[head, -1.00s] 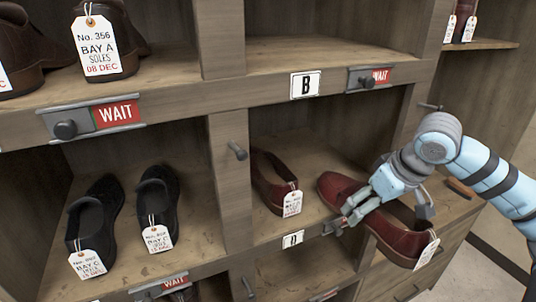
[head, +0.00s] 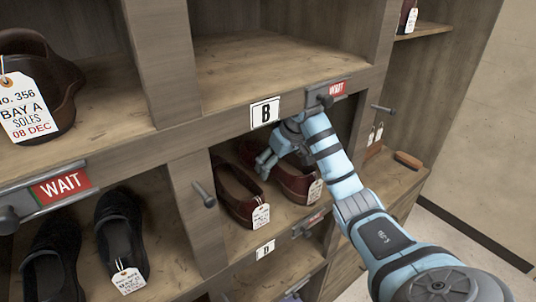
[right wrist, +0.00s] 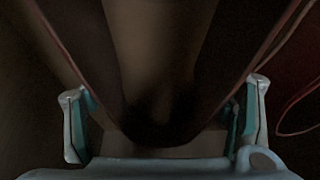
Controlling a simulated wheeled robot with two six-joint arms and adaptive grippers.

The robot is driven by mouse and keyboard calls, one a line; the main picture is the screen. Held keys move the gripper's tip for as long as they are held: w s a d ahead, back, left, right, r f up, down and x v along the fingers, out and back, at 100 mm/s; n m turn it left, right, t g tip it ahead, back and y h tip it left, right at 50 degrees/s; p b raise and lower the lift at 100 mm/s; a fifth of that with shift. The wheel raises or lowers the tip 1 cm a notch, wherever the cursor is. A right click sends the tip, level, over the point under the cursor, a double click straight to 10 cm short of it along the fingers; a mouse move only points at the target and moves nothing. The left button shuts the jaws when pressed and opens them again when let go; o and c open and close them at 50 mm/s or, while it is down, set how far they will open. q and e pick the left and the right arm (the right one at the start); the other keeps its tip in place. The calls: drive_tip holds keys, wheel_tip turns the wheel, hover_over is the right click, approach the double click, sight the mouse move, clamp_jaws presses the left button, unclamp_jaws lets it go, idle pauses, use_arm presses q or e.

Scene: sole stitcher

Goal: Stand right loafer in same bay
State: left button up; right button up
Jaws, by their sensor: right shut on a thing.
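The right dark red loafer (head: 300,188) stands in the middle bay below the sign marked B, with its tagged end toward the front edge. The matching loafer (head: 236,197) stands just to its left in the same bay, also tagged at the front. My right gripper (head: 266,164) reaches into this bay and is shut on the right loafer; the arm hides part of the shoe. In the right wrist view the gripper's fingers (right wrist: 163,122) straddle the dark loafer, whose sides run up the picture (right wrist: 262,58). My left gripper is not in view.
A wooden divider (head: 190,215) with a peg separates this bay from one with black shoes (head: 122,235) at left. The bay above (head: 270,75) is empty where visible. A brush (head: 407,160) lies on the shelf at right.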

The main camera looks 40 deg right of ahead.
drive_tip(key=w, duration=0.2)
drive_tip(key=w+p, duration=0.1)
drive_tip(key=shift+w+r, duration=0.2)
drive_tip(key=shift+w, duration=0.15)
drive_tip(key=shift+s+d+f, duration=0.1)
drive_tip(key=shift+f, duration=0.75)
drive_tip(key=o, duration=1.7)
drive_tip(key=shift+o, duration=0.2)
